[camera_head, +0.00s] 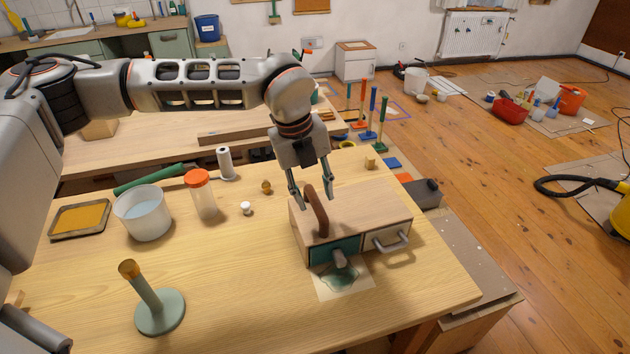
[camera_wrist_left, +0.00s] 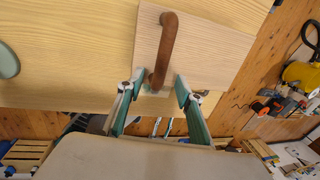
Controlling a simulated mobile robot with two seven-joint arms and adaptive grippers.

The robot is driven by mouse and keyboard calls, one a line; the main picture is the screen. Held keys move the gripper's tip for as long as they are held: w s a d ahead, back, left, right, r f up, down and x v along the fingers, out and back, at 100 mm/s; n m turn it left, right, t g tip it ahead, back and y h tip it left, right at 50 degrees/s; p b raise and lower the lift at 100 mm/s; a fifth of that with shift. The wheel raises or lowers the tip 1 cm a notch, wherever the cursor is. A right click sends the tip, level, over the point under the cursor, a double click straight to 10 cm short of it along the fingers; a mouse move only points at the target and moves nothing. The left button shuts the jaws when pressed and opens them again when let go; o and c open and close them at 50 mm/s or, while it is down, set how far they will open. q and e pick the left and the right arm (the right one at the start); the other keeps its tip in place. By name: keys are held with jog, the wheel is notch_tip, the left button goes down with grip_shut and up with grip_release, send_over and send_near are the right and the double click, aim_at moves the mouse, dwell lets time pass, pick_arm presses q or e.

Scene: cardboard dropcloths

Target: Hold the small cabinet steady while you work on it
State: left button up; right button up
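The small cabinet (camera_head: 365,205) stands on the wooden table, with a light wood top. A brown arched handle (camera_head: 317,212) rises from its top. Its front has a teal drawer (camera_head: 322,253) with a grey pull and a wood-coloured drawer (camera_head: 377,240) with a grey bar handle. My left gripper (camera_head: 314,194) points down over the cabinet top with its fingers apart. In the left wrist view, the end of the brown handle (camera_wrist_left: 164,48) lies between the spread fingertips (camera_wrist_left: 160,88), with gaps visible on both sides.
A white tub (camera_head: 143,214), an orange-lidded jar (camera_head: 202,196), a green stand with an upright post (camera_head: 158,309) and a framed yellow tray (camera_head: 80,218) stand to the left. A green-stained sheet (camera_head: 341,281) lies before the cabinet. The front middle of the table is clear.

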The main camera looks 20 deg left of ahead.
aim_at(318, 207)
pick_arm(q)
jog(key=shift+w+d+f+p, duration=0.1)
jog(key=shift+w+d+f, duration=0.05)
jog(key=shift+f, duration=0.85)
jog(key=shift+w+d+f+p, duration=0.1)
jog(key=shift+d+f, duration=0.1)
jog(key=shift+f, duration=0.8)
jog(key=shift+w+d+f+p, duration=0.1)
jog(key=shift+w+d+f, duration=0.05)
jog(key=shift+f, duration=0.85)
grip_shut()
